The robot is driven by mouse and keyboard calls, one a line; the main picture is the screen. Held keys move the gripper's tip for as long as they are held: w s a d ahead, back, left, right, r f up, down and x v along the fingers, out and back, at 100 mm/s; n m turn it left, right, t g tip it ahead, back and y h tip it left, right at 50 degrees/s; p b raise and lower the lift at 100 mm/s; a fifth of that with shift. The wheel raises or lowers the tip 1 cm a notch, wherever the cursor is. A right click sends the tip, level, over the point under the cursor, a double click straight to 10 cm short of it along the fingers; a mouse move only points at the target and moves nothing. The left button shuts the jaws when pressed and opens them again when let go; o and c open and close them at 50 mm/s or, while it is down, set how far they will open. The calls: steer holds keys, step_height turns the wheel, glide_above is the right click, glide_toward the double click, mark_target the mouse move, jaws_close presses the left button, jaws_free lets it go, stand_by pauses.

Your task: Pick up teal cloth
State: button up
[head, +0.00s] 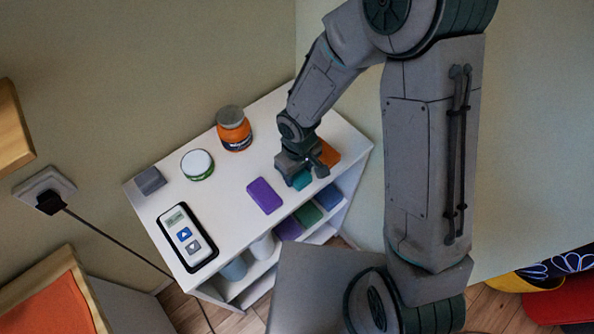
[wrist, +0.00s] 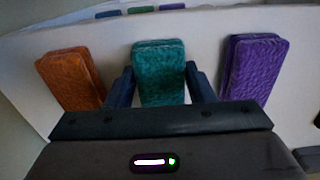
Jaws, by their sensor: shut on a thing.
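The teal cloth (head: 301,180) is a small folded block at the front edge of the white shelf unit's top in the head view. In the wrist view the teal cloth (wrist: 160,75) lies between the two fingers of my gripper (wrist: 161,88). In the head view my gripper (head: 303,172) is over the cloth, partly hiding it. The gripper is shut on the cloth. I cannot tell whether the cloth is clear of the surface.
An orange cloth (wrist: 72,80) and a purple cloth (wrist: 254,68) lie on either side. The white shelf unit (head: 225,190) also carries an orange jar (head: 234,133), a green-rimmed tub (head: 197,165), a grey block (head: 149,181) and a handheld device (head: 187,238). Folded cloths fill a lower shelf.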

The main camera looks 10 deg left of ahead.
steer(key=shift+r, duration=0.15)
step_height(320, 180, up, 4)
steer(key=shift+w+f, duration=0.1)
steer(key=s+d+r, duration=0.5)
steer(key=d+r, duration=0.2)
steer(key=d, duration=0.3)
steer(key=shift+s+d+p, duration=0.25)
steer(key=shift+s+p, duration=0.05)
